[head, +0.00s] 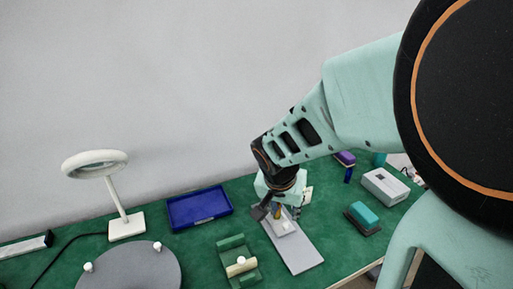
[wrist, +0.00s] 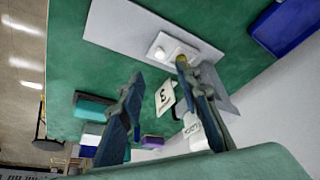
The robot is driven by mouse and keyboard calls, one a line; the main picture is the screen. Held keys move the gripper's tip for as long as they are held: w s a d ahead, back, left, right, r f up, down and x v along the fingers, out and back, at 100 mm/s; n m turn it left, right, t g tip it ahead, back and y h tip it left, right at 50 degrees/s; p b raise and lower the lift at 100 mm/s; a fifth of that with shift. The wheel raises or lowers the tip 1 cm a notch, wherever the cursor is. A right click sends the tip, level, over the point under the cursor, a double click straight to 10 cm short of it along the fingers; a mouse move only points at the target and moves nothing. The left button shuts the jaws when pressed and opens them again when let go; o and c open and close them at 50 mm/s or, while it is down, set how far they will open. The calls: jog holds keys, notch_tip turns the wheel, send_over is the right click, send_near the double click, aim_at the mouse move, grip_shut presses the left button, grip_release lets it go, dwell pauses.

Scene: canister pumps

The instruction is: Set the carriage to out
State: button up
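The carriage (head: 284,226) is a small pale block on a long grey plate (head: 303,257) lying on the green bench. In the wrist view the carriage (wrist: 170,49) carries a round white knob, and the grey plate (wrist: 118,27) runs diagonally under it. My gripper (head: 272,211) is over the far end of the plate, close to the carriage. In the wrist view my gripper (wrist: 160,70) has its fingers spread apart with nothing between them. The right fingertip, beside something yellow, overlaps the carriage's edge; I cannot tell whether it touches. Any position marking on the plate is unreadable.
A blue tray (head: 200,207) and a green fixture with a cream roller (head: 241,266) are left of the plate. A grey turntable (head: 130,270) and a white ring lamp (head: 126,226) stand further left. A teal-topped block (head: 363,217) and a grey box (head: 385,186) are right.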

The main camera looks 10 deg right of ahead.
aim_at(286, 224)
jog(key=b+x, duration=0.1)
jog(key=x, duration=0.8)
jog(key=shift+f, duration=0.15)
grip_shut()
